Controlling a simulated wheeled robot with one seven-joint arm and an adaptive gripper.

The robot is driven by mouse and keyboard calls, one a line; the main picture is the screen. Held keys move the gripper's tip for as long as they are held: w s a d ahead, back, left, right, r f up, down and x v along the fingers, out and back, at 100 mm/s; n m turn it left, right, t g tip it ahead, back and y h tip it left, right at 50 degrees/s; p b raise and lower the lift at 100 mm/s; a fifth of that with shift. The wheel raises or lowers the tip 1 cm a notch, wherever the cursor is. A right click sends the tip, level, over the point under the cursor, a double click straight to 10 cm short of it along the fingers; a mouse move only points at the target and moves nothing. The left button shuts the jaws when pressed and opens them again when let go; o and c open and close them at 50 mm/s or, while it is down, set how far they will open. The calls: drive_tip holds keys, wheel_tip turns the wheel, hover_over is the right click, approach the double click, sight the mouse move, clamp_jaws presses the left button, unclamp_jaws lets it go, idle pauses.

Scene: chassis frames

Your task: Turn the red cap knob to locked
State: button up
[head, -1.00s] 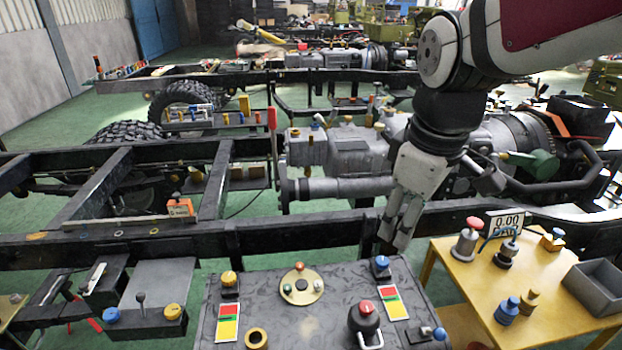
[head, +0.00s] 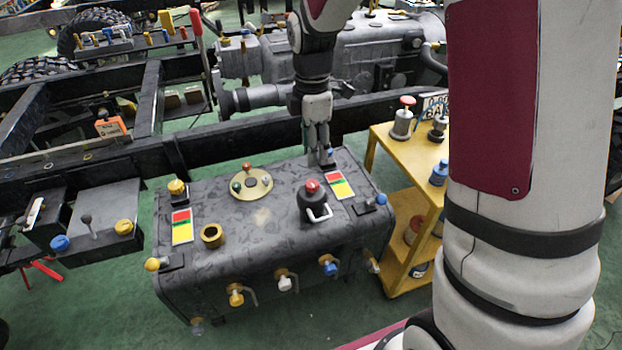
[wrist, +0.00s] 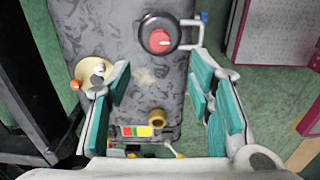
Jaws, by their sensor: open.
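The red cap knob (head: 312,186) sits on a dark round body with a light metal loop, on top of the mottled grey console (head: 250,235). In the wrist view its red cap (wrist: 159,40) shows from above with a small white mark, and the loop extends to the right. My gripper (head: 321,160) points down at the console's far edge, behind the knob in the head view. In the wrist view my gripper (wrist: 162,95) is open, teal pads wide apart. The knob is ahead of the pads, and nothing is between them.
The console also carries a brass ring (head: 212,236), a round brass plate (head: 250,190), a yellow knob (head: 177,188) and coloured labels. Several valves line its front. A yellow shelf table (head: 385,150) stands right. Dark chassis rails (head: 80,205) run behind.

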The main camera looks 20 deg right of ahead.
sight(312, 183)
wheel_tip(312, 183, down, 10)
drive_tip(key=shift+f+b, duration=0.25)
drive_tip(key=shift+b, duration=0.6)
drive_tip(key=shift+c, duration=0.6)
clamp_jaws()
